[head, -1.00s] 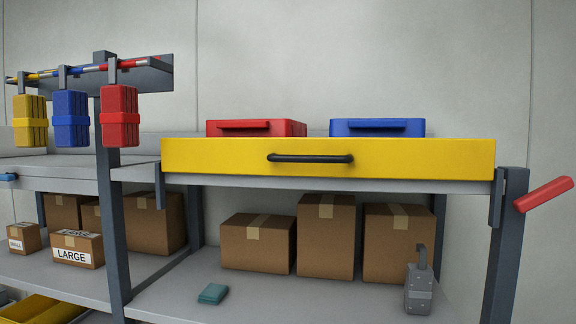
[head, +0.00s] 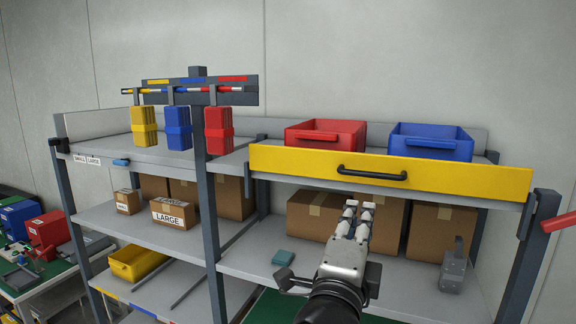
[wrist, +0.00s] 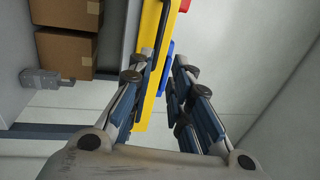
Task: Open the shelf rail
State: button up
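The shelf rail is a long yellow front panel (head: 290,163) along the upper shelf, with a black bar handle (head: 372,174) near its middle. The left finger covers part of the yellow strip.
A red bin (head: 325,136) and a blue bin (head: 431,142) stand behind the panel. Cardboard boxes (head: 312,214) and a grey metal piece (head: 453,268) are on the shelf below. A grey post (head: 212,240) stands left. A red handle (head: 560,222) sticks out right.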

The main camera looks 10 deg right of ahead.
aim_at(370, 176)
jog(key=p+x, duration=0.3)
jog(key=x, duration=1.4)
jog(key=shift+d, duration=0.1)
jog(key=shift+c, duration=0.5)
grip_shut()
